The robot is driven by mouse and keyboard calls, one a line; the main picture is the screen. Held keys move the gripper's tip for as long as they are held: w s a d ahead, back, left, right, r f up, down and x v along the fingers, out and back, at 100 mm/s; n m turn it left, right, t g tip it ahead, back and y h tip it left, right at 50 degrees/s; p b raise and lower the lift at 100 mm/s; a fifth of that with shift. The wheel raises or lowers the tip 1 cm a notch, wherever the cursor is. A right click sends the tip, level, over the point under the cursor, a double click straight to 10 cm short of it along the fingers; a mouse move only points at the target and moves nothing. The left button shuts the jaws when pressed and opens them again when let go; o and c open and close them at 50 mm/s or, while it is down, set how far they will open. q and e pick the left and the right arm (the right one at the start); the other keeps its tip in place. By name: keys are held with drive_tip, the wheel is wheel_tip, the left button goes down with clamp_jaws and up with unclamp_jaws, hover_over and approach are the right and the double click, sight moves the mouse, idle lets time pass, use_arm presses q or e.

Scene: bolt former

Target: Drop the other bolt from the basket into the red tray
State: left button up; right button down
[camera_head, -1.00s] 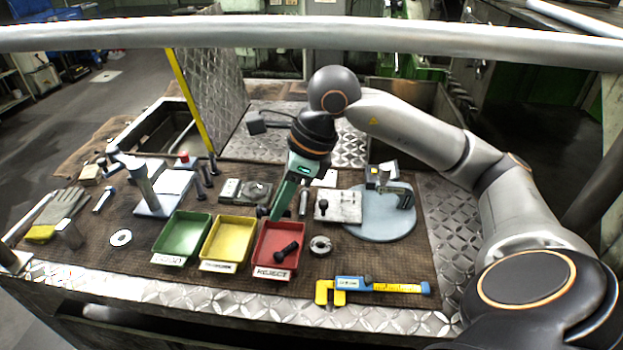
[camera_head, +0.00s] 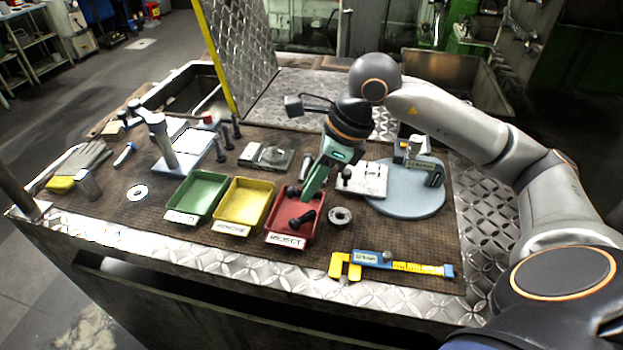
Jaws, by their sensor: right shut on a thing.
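The red tray (camera_head: 272,226), labelled REJECT, sits at the right end of a row of three trays. A dark bolt (camera_head: 301,220) lies in it. My right gripper (camera_head: 305,193), green and pointing down, is over the back part of the red tray. It is shut on a second dark bolt (camera_head: 293,191), whose head shows at the left of the fingers; the rest of it is mostly hidden. I cannot tell how far the held bolt is above the tray. I cannot make out a basket. My left gripper is not in view.
A green tray (camera_head: 207,190) and a yellow tray (camera_head: 243,206) stand left of the red one. A metal ring (camera_head: 340,216) lies close to its right. A blue and yellow caliper (camera_head: 390,264) lies in front. A grey round plate (camera_head: 405,203) stands at the right.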

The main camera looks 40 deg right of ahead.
drive_tip(key=shift+f, duration=0.15)
drive_tip(key=c, duration=0.8)
unclamp_jaws()
drive_tip(key=shift+o, duration=0.2)
drive_tip(key=v, duration=1.2)
drive_tip(key=shift+r, duration=0.3)
